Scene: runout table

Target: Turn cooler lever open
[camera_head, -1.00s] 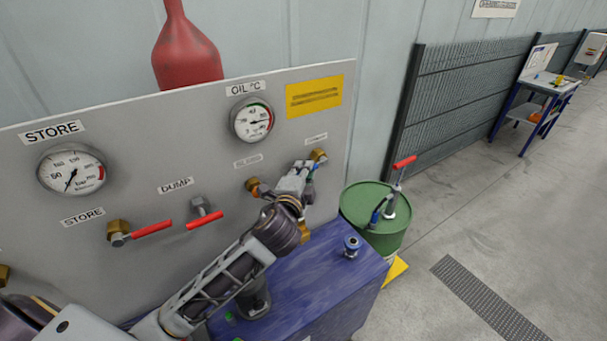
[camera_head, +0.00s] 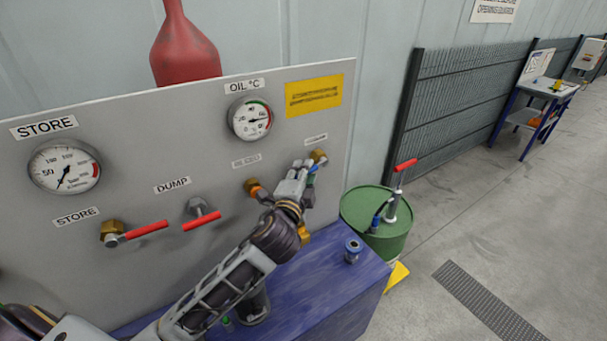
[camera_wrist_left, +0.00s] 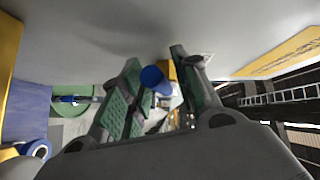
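The cooler valve (camera_head: 318,157) is a brass fitting at the right end of the grey panel, under a small label too blurred to read. Its blue lever (camera_head: 312,169) shows only in part behind my left gripper (camera_head: 301,174). In the left wrist view the blue, rounded end of the lever (camera_wrist_left: 155,78) lies between the two green-padded fingers of my left gripper (camera_wrist_left: 155,65). The fingers stand apart, with the lever close to the left pad and a gap on the other side. My right gripper is not in view.
An orange-handled valve (camera_head: 256,190) sits just left of my gripper. Red levers for dump (camera_head: 202,221) and store (camera_head: 146,230) are further left. A blue cabinet (camera_head: 325,290) stands below, and a green drum (camera_head: 385,245) with a red-handled pump stands to the right.

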